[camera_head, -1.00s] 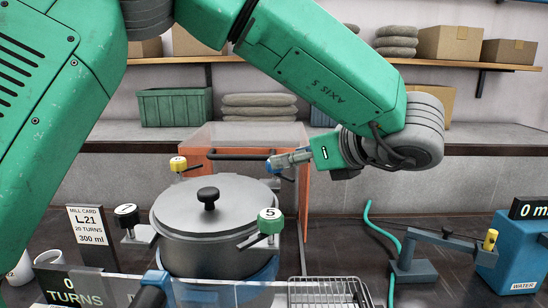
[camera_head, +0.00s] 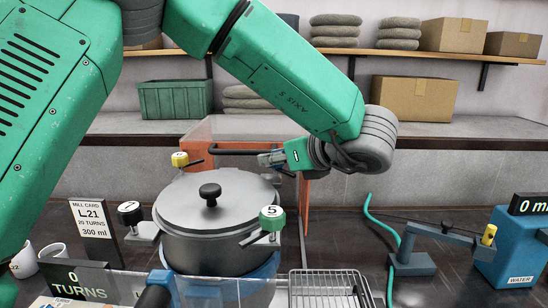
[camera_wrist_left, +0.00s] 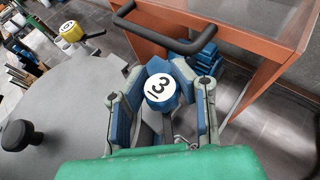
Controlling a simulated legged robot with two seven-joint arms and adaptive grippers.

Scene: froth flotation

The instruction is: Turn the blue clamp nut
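The blue clamp nut (camera_wrist_left: 160,90) has a white numbered cap. It stands between the fingers of my left gripper (camera_wrist_left: 162,100) in the left wrist view. Both fingers reach around its sides, but I cannot tell whether they press on it. In the head view my left gripper (camera_head: 271,159) is over the back right rim of the grey pot lid (camera_head: 224,189), and the nut is hidden there. A yellow nut (camera_head: 180,159), a black nut marked 7 (camera_head: 130,210) and a green nut marked 5 (camera_head: 272,217) stand around the lid. My right gripper is not in view.
A black lid knob (camera_head: 210,193) rises mid-lid. An orange frame with a dark bar handle (camera_head: 236,152) stands close behind the gripper. A clear panel and a wire rack (camera_head: 330,284) are in front. A blue water box (camera_head: 510,255) stands right.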

